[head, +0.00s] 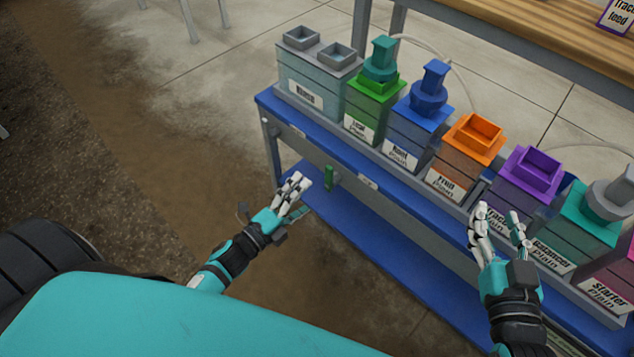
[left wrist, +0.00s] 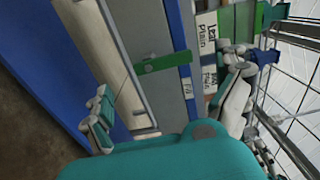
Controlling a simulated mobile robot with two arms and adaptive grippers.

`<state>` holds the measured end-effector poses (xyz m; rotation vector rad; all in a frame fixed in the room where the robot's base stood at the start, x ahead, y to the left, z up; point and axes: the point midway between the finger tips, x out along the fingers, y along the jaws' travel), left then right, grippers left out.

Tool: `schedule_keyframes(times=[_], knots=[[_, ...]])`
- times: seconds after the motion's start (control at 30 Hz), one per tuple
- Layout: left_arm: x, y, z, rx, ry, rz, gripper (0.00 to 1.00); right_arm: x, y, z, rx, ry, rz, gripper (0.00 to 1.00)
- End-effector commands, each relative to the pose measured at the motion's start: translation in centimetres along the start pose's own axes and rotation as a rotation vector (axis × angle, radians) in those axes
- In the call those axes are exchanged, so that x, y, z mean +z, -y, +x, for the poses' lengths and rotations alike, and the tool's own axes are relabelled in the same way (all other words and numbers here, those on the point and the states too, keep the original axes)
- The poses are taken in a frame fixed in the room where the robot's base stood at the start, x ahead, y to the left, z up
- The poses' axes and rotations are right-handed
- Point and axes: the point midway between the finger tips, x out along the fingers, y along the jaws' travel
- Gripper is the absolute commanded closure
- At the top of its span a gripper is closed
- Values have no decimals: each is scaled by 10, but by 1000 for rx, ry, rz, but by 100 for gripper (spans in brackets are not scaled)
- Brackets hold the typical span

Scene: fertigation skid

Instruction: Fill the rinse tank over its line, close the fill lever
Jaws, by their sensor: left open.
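The pale grey, translucent rinse tank (head: 283,86) stands at the left end of the blue shelf in the head view, with two square grey necks on top. Its label is hard to read, and I cannot tell its liquid level. A small green lever (head: 329,178) is on the rack's front below the shelf; it also shows in the left wrist view (left wrist: 163,64). My left gripper (head: 299,196) is open and empty, just left of the lever and apart from it; its spread fingers flank the lever in the left wrist view. My right gripper (head: 499,222) is open and empty before the purple-topped tank.
Green (head: 362,110), blue (head: 408,142), orange (head: 460,165), purple (head: 520,190) and teal (head: 580,228) tanks stand right of the rinse tank. The blue lower shelf (head: 385,255) looks bare. A wooden bench (head: 540,25) stands behind. Floor at the left is clear.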

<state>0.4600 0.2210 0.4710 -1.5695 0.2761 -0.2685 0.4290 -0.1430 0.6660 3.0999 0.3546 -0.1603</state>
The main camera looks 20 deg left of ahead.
Motion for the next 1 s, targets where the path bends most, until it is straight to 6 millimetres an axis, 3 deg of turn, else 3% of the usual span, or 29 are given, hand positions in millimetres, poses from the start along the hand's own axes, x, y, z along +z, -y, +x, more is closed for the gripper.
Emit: schedule_keyframes(times=[0.1,0.3,0.87,1.0], knots=[[0,-1,-21,2,1,-1,0,0,0,0,0,0,0,60],[1,0,-37,0,1,1,0,0,0,0,0,0,0,60],[1,0,-38,0,3,-1,0,0,0,0,1,1,0,60],[8,3,-35,22,59,-56,0,11,-1,-1,3,50,0,60]])
